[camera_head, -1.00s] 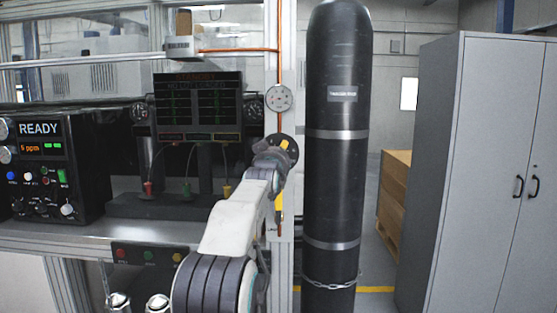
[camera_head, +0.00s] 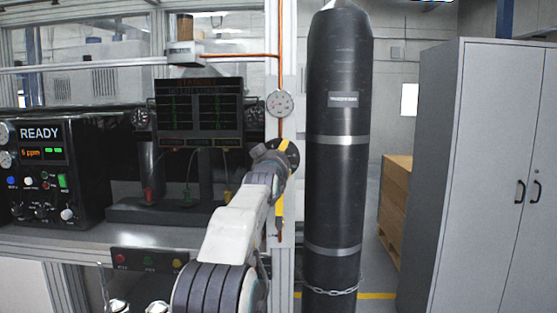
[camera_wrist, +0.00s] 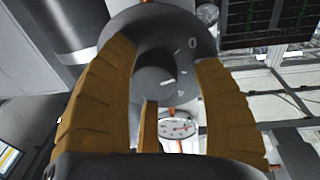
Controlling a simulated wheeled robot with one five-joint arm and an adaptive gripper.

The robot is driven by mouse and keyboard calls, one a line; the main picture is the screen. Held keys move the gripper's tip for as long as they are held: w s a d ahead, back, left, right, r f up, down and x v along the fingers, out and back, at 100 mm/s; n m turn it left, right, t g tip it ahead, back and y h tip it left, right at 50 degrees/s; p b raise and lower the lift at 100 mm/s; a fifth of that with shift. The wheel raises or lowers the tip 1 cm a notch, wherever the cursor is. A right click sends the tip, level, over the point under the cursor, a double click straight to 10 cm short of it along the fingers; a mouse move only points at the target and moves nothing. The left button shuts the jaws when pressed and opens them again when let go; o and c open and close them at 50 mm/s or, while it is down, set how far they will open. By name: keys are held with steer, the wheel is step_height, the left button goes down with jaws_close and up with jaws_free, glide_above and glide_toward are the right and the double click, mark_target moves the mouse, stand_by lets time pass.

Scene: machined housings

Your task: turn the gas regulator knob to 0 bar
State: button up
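The regulator's dark round plate (camera_head: 291,152) is on the post, partly hidden by my gripper (camera_head: 279,153) in the head view. In the wrist view, the plate (camera_wrist: 190,22) carries a white "0" at its upper right and small scale marks. The dark knob (camera_wrist: 152,72) sits between my gripper's tan fingers (camera_wrist: 165,85). Its white pointer line (camera_wrist: 168,81) points right and slightly down, away from the "0". My gripper is open around the knob, with a clear gap on the right; contact on the left is unclear.
A round pressure gauge (camera_head: 280,103) is just above the regulator, on a copper pipe. A tall black cylinder (camera_head: 338,190) stands close on the right. A bench with a READY control box (camera_head: 45,170) and a dark display (camera_head: 198,112) lies left. A grey cabinet (camera_head: 480,170) stands far right.

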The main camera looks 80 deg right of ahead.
steer(key=shift+o, duration=0.2)
steer(key=shift+f, duration=0.15)
steer(key=a, duration=1.2)
steer(key=shift+f, duration=0.3)
steer(key=shift+w, duration=0.1)
